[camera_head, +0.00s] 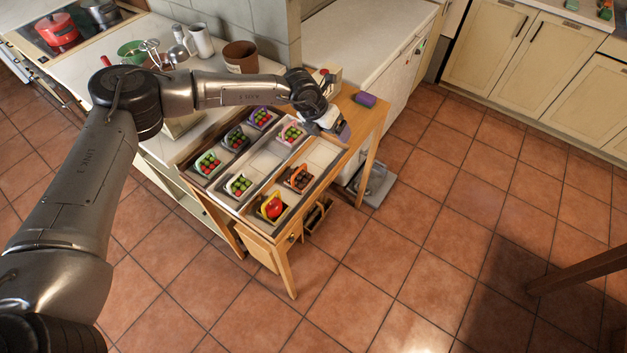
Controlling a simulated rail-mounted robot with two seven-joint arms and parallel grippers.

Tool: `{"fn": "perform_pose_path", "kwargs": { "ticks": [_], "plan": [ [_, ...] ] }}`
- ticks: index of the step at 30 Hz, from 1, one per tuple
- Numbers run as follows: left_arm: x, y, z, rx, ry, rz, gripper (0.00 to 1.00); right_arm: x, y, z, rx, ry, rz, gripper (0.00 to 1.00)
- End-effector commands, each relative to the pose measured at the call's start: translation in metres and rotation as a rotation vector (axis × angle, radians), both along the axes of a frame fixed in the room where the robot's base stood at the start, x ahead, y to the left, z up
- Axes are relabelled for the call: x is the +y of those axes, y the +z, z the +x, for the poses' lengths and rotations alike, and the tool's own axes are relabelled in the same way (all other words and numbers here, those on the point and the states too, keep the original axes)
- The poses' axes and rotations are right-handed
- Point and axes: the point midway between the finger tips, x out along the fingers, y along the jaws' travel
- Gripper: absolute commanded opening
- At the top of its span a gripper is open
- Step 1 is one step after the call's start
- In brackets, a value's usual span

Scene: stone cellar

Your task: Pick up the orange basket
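The orange basket (299,179) holds small red and green round items and sits in a compartment of the tray (265,149) on the wooden table, at its right front. My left gripper (338,131) is above the table's far right corner, up and to the right of the orange basket and apart from it. Its fingers point down and right, too small to tell if they are open. My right gripper is not in view.
A yellow basket (272,207) with a red item is just in front, and a pink basket (291,135) is behind. Several other baskets fill the tray's left side.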

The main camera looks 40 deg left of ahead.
Motion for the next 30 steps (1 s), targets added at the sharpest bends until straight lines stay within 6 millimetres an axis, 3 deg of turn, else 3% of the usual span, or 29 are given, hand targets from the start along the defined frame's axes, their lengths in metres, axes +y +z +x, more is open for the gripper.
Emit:
{"fn": "perform_pose_path", "kwargs": {
  "ticks": [6, 12, 30],
  "plan": [
    [0.034, -0.015, -0.037, 0.256, 0.081, 0.205, 0.86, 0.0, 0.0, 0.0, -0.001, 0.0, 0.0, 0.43],
    [0.046, -0.018, -0.056, 0.384, 0.164, 0.268, 0.86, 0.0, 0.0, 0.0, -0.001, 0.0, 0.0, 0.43],
    [0.045, -0.098, -0.055, 0.384, 0.196, 0.257, 0.86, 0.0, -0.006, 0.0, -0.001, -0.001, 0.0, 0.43]
  ]
}}
